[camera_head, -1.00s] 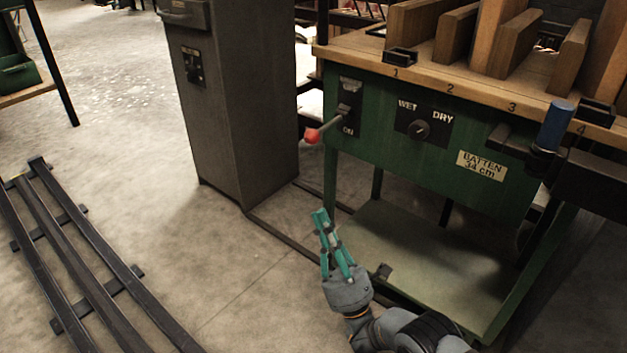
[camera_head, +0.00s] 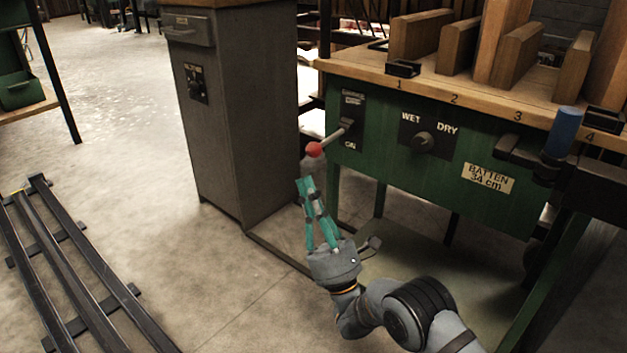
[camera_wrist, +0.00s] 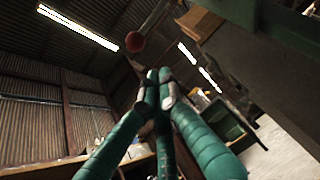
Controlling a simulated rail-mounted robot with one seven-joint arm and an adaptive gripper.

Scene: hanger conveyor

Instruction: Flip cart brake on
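A lever with a red ball knob (camera_head: 314,149) sticks out from a dark plate (camera_head: 352,112) on the front of the green cart (camera_head: 385,165). The plate reads ON at its lower end; its upper label is too small to read. The lever points outward and down to the left. My gripper (camera_head: 304,184), with teal fingers, is just below the knob and apart from it. Its fingertips are together and empty. In the wrist view the red knob (camera_wrist: 134,42) shows beyond and slightly left of the fingertips (camera_wrist: 158,76).
A WET/DRY dial (camera_head: 424,141) and a blue-handled clamp (camera_head: 563,132) are on the cart front. Wooden boards (camera_head: 520,55) stand on its top. A grey cabinet (camera_head: 240,120) stands close left of the lever. Metal rails (camera_head: 75,270) lie on the floor at left.

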